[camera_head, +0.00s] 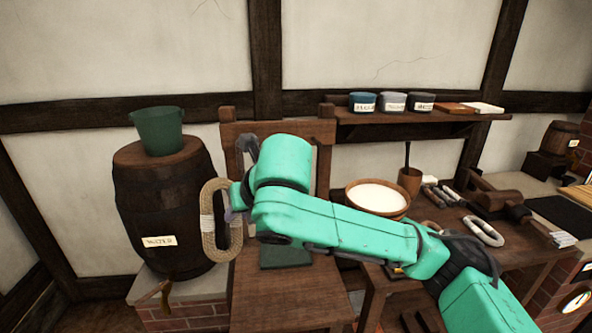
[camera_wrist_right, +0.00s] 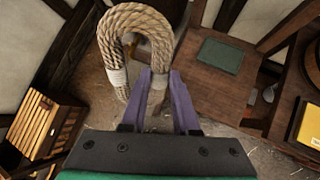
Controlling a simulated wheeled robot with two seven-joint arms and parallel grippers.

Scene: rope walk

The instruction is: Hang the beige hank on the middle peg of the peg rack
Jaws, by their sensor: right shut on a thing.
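The beige hank (camera_head: 208,222) is a long closed loop of rope with a pale binding. It hangs upright in front of the barrel in the head view. My right gripper (camera_head: 236,205) is shut on one side of it. In the right wrist view the hank's curved end (camera_wrist_right: 135,18) arches above the purple fingers of my right gripper (camera_wrist_right: 163,82), with one rope leg between them. I cannot make out the peg rack or its middle peg in either view. My left gripper is out of view.
A barrel (camera_head: 165,210) with a green bucket (camera_head: 158,130) stands left of the hank. A wooden chair (camera_head: 275,290) stands behind my arm, with a dark green book on it.

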